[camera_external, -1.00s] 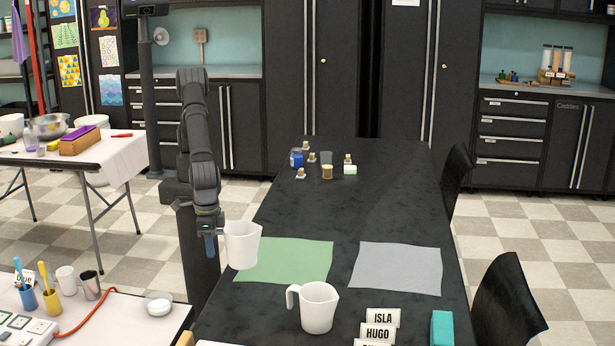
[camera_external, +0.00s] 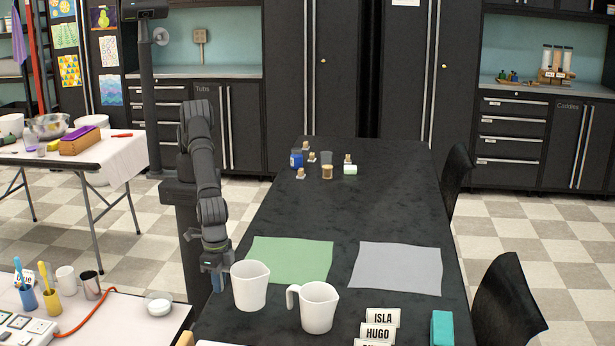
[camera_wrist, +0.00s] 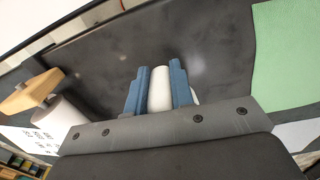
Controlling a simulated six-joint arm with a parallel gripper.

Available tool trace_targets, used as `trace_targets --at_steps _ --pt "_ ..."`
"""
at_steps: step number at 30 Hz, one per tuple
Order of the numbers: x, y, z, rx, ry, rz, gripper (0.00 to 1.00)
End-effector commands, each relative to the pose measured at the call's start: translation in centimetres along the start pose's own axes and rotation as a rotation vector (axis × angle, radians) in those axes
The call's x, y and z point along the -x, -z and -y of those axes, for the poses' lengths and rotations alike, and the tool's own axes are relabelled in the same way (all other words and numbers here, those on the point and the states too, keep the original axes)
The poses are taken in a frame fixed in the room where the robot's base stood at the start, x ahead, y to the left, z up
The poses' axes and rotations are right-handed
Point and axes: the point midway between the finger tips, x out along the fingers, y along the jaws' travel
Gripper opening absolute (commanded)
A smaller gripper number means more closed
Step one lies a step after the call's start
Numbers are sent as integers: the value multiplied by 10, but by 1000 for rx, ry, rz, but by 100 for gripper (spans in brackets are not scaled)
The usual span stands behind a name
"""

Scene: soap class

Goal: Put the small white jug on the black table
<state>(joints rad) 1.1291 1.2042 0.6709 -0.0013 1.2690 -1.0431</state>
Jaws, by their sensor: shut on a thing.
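My gripper (camera_external: 218,279) is at the left edge of the black table (camera_external: 345,215) with its blue fingers shut on a white jug (camera_external: 250,288). The jug is upright, its body to the right of the fingers; whether its base touches the table cannot be told. In the wrist view a white part of it (camera_wrist: 159,90) sits between the two blue fingers (camera_wrist: 158,92). A second white jug (camera_external: 319,308), with its handle to the left, stands on the table just right of the held one.
A green sheet (camera_external: 288,260) and a grey sheet (camera_external: 397,268) lie behind the jugs. Name cards (camera_external: 381,325) and a teal block (camera_external: 442,328) are at the front right. Small bottles (camera_external: 298,159) stand at the far end. A white side table (camera_external: 120,320) is front left.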

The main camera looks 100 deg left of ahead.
Motion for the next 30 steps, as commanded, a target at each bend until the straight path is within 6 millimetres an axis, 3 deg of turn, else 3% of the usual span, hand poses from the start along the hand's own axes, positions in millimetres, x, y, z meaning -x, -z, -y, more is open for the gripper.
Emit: trace_targets --at_steps 4,12,23,24,26,30 --pt "-8 4 0 0 0 0 0" --pt "-41 3 0 1 -1 -1 0" --pt "-45 3 0 1 -1 -1 0" --pt "-44 3 0 1 -1 -2 29" --pt "-44 3 0 1 -1 -2 41" --pt "-44 3 0 1 -1 -1 43"
